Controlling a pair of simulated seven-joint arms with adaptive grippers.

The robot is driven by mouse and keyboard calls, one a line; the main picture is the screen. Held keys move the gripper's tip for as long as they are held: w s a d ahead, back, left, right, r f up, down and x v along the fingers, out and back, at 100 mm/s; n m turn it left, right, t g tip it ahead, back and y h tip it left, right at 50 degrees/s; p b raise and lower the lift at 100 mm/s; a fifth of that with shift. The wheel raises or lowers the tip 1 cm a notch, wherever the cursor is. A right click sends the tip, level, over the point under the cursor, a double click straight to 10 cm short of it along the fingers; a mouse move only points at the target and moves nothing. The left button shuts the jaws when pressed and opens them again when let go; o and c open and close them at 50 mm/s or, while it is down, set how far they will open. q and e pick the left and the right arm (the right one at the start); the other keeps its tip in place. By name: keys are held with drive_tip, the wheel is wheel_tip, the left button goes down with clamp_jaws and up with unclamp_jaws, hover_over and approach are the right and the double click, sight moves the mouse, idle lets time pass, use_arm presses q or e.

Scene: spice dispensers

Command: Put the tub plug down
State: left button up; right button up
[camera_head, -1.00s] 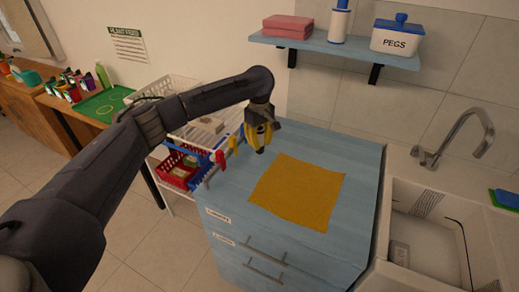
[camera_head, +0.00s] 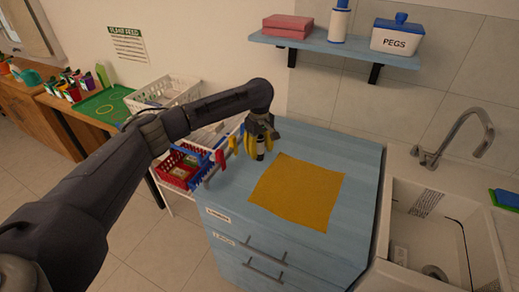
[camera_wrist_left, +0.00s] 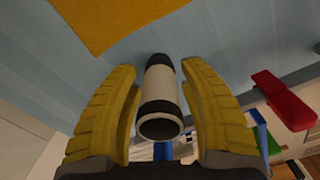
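A pale cylinder with black bands at both ends (camera_head: 259,148) stands at the back left of the blue cabinet top (camera_head: 315,145). It is the only thing at my left gripper, and I cannot tell by its look whether it is the tub plug. My left gripper (camera_head: 252,146) has its yellow fingers on either side of it. In the left wrist view the cylinder (camera_wrist_left: 160,95) lies between the spread fingertips (camera_wrist_left: 158,66), with gaps beside its far end. Contact nearer the palm is unclear. My right gripper is not in view.
An orange cloth (camera_head: 298,192) lies right of the cylinder. Left of the cabinet are a red basket (camera_head: 178,168) and a white basket (camera_head: 165,92). A red-handled item (camera_wrist_left: 285,100) is close to the gripper. A sink (camera_head: 440,195) is at the right.

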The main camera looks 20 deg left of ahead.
use_arm(q)
wheel_tip(320, 180, up, 12)
drive_tip(key=shift+f, duration=0.15)
drive_tip(key=shift+r, duration=0.3)
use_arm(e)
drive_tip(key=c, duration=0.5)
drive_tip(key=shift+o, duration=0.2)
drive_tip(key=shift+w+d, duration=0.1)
